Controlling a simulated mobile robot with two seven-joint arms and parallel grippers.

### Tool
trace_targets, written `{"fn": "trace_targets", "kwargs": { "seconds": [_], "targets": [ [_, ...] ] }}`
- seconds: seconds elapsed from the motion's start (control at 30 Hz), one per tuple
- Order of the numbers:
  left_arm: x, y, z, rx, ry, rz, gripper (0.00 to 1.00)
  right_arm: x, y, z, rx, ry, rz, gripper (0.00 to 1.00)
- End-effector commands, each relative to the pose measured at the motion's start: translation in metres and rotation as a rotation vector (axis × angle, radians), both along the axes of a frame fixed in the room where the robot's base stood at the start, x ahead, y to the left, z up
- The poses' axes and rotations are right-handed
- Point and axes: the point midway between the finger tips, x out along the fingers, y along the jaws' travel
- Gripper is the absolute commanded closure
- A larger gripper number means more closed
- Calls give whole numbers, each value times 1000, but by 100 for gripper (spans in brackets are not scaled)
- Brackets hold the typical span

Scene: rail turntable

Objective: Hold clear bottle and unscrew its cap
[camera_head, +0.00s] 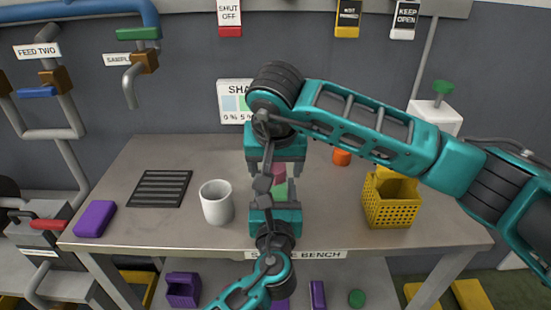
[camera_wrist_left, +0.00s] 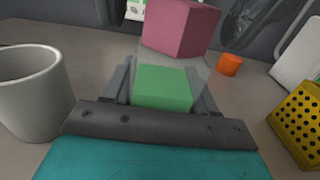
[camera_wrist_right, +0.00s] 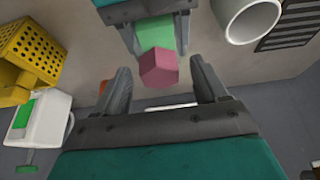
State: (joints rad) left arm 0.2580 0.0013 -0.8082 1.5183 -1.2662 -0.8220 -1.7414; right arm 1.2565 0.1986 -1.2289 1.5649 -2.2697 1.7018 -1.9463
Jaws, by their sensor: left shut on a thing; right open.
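The clear bottle (camera_wrist_left: 165,64) stands upright, with a green block-like part (camera_wrist_left: 162,90) low on it and an angular dark pink cap (camera_wrist_left: 180,30) on top. My left gripper (camera_head: 275,198) is shut on the bottle's body, one finger on each side. My right gripper (camera_head: 276,168) is above, pointing down. In the right wrist view the cap (camera_wrist_right: 159,68) shows between the open fingertips (camera_wrist_right: 159,72), with gaps on both sides. In the head view the two grippers hide most of the bottle.
A white mug (camera_head: 216,203) stands left of the bottle, with a black slatted mat (camera_head: 160,188) and purple block (camera_head: 95,219) farther left. A yellow perforated basket (camera_head: 391,210) and orange cylinder (camera_head: 342,157) are to the right. The bench (camera_head: 330,215) is bare between the bottle and basket.

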Motion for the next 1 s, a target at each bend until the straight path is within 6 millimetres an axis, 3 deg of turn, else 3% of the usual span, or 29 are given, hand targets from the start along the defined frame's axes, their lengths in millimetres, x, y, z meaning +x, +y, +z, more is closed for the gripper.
{"fn": "trace_targets", "kwargs": {
  "seconds": [0.2,0.8,0.83,1.0],
  "targets": [
    [0,0,0,0,0,0,98,0,0,0,1,0,0,30],
    [0,0,0,0,0,0,98,0,0,0,0,0,0,87],
    [0,0,0,0,0,0,98,0,0,0,0,0,0,60],
    [0,0,0,0,0,0,98,0,0,0,0,0,-1,76]
  ]
}}
